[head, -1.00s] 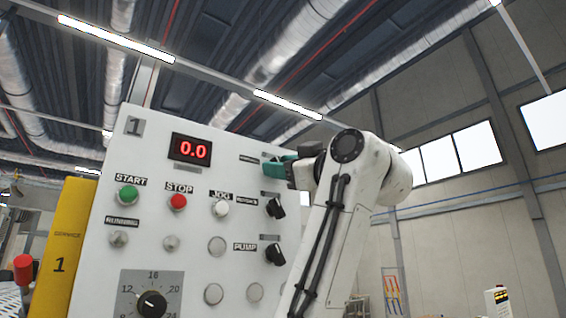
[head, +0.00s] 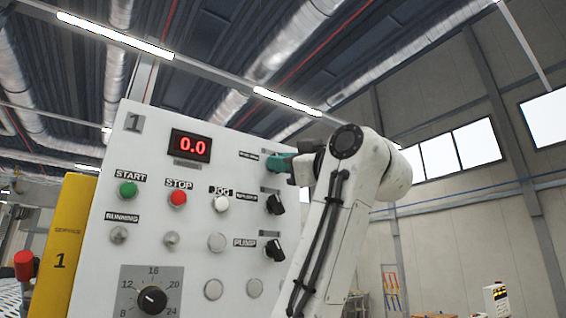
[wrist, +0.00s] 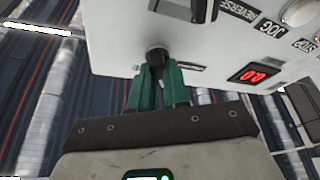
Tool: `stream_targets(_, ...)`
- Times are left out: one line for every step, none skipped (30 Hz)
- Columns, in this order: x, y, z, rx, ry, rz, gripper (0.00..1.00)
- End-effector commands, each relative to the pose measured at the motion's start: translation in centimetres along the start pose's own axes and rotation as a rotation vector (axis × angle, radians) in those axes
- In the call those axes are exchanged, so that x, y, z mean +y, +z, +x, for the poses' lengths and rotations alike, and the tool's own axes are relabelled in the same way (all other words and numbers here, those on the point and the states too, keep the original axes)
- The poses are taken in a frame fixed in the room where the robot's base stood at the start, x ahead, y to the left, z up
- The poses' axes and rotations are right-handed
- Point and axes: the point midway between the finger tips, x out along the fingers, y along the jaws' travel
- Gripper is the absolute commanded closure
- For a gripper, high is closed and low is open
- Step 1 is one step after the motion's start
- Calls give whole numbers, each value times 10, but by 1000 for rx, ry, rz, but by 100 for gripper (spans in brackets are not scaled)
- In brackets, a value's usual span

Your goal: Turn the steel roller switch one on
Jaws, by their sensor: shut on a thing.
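The control panel (head: 150,200), marked 1, is a white upright board. A black rotary switch (wrist: 156,55) sits at its upper right; its small label cannot be read in the head view. My gripper (wrist: 157,76) has green fingers and is shut on this switch, with one finger on each side of it. In the head view my gripper (head: 278,163) is at the panel's upper right and hides most of the switch. The switch's exact angle is hard to tell.
Below are two more black rotary switches, one beside a REVERSE label (wrist: 237,11) and one labelled PUMP (head: 274,250). START (head: 128,189), STOP (head: 178,198) and JOG (head: 221,204) buttons are to the left. The red display (head: 191,149) reads 0.0. Room right of the panel looks open.

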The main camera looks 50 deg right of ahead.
Motion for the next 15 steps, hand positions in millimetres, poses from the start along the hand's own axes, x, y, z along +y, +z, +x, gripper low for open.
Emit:
stream_targets(-1,1,1,0,3,14,100)
stream_targets(-1,1,1,0,7,23,100)
stream_targets(-1,1,1,-1,14,39,100)
stream_targets(-2,1,1,0,20,52,100)
stream_targets(-2,1,1,0,26,67,100)
stream_targets(-2,1,1,0,35,90,100)
stream_targets(-2,1,1,-1,44,110,100)
stream_targets(-2,1,1,-1,52,129,100)
stream_targets(-2,1,1,0,64,158,100)
stream_targets(-2,1,1,0,73,181,100)
stream_targets(-3,1,1,0,82,206,100)
stream_targets(-3,1,2,0,96,239,100)
stream_targets(-3,0,2,0,106,265,100)
stream_targets(-3,0,2,0,118,291,100)
stream_targets(-3,0,2,0,132,326,100)
